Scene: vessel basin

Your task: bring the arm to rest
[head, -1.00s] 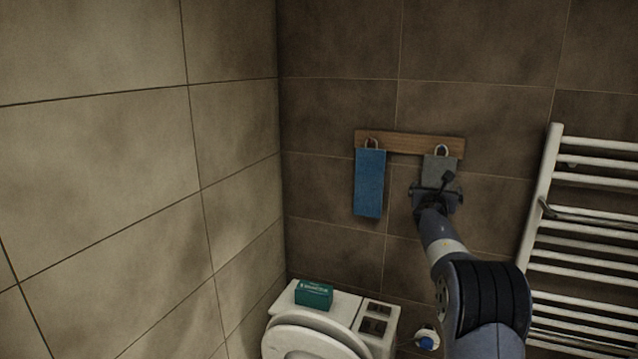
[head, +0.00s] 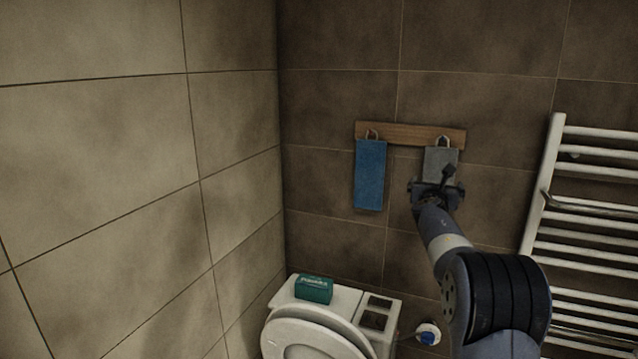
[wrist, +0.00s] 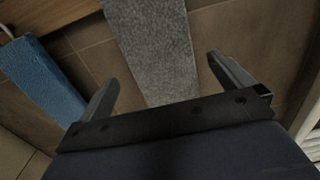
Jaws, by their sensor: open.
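My gripper (head: 436,187) is raised in front of the tiled back wall, just below a wooden hook rail. In the wrist view my gripper (wrist: 165,80) is open, its two fingers wide apart. A grey towel (head: 441,162) hangs from the right hook; its lower part is hidden behind my gripper in the head view. In the wrist view the grey towel (wrist: 152,45) shows between and beyond the fingers, and neither finger appears closed on it. A blue towel (head: 370,175) hangs from the left hook, clear of my gripper.
The wooden rail (head: 412,134) is fixed to the wall. A white towel radiator (head: 590,220) stands to the right of my arm. A toilet (head: 318,335) with a green box (head: 314,289) on its top is below left. The space at left before the wall is free.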

